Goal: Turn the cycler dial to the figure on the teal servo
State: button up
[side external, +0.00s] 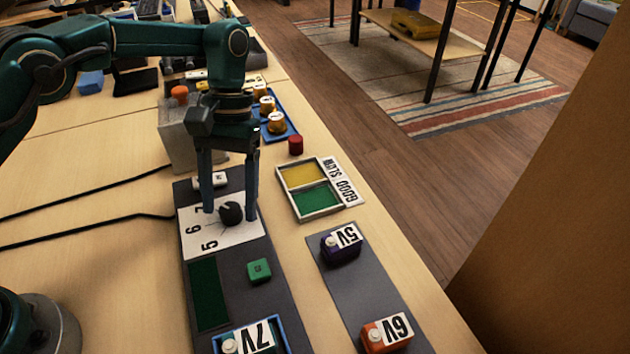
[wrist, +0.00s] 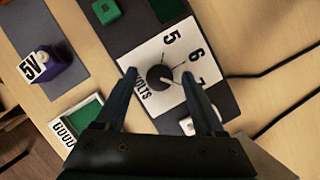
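The cycler dial is a round black knob (side external: 231,213) on a white card (side external: 205,243) printed with 5, 6 and 7; it also shows in the wrist view (wrist: 160,77). Thin lines run from the knob towards the figures; I cannot tell which one it points at. My gripper (side external: 229,212) points down, its fingers open on either side of the knob, with gaps visible in the wrist view (wrist: 159,74). A servo labelled 7V (side external: 252,338) sits in a blue-rimmed holder at the bottom edge, partly cut off. A purple servo (side external: 341,246) reads 5V; an orange one (side external: 385,336) reads 6V.
A green button block (side external: 259,271) and a dark green panel (side external: 208,294) lie nearer the camera. A white switch (side external: 210,182) is behind the card. A yellow-and-green tray (side external: 312,212) and a red cylinder (side external: 296,145) stand to the right. Black cables run left.

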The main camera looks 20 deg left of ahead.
aim_at(226, 216)
notch_tip(226, 216, up, 4)
jog(key=shift+f, duration=0.15)
jog(key=s+a+r, duration=0.1)
jog(key=a+r, duration=0.6)
jog(key=a, duration=0.4)
jog(key=shift+a+r, duration=0.15)
jog(key=shift+a, duration=0.2)
jog(key=shift+s, duration=0.1)
jog(key=s+d+r+t, duration=0.2)
jog(key=s+r+t, duration=0.2)
jog(key=s+r, duration=0.35)
jog(key=s+f+m+t, duration=0.2)
jog(key=s+f+t, duration=0.3)
jog(key=f+t, duration=0.1)
jog(key=shift+f+y, duration=0.3)
jog(key=shift+y, duration=0.1)
